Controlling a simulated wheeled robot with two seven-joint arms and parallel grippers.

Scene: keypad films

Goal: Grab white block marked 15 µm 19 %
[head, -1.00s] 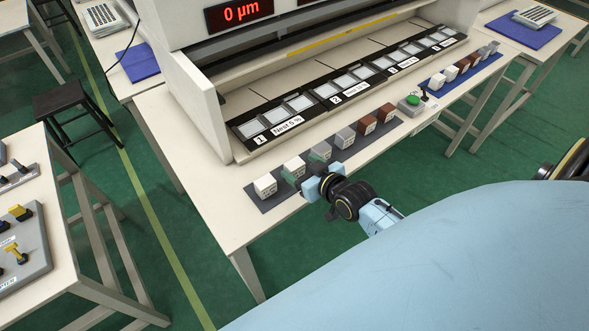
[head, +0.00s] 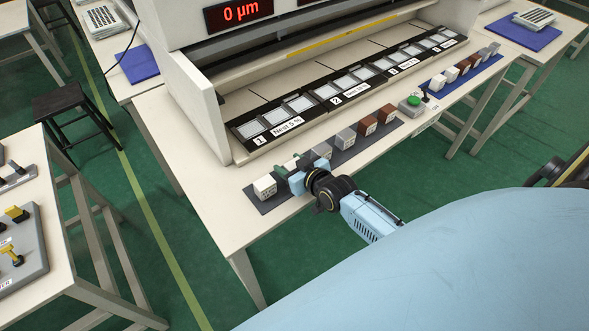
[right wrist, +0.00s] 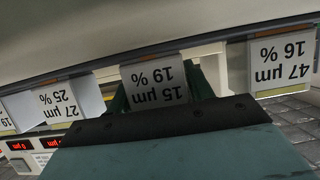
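The white block marked 15 µm 19 % (right wrist: 155,84) is in the middle of the right wrist view, its label upside down. In the head view it is the second block (head: 291,164) from the left in the near row, mostly hidden. My right gripper (head: 291,167) is at this block, its dark green fingers on either side of it. In the right wrist view the fingers (right wrist: 160,90) look open around the block; a firm grip does not show. My left gripper is not in view.
The white block marked 47 µm 16 % (right wrist: 283,62) and the block marked 27 µm 25 % (right wrist: 57,103) are close on either side. The blocks stand on a dark mat (head: 258,204). Behind it is the machine's black nest strip (head: 305,119). A green button box (head: 413,104) stands farther right.

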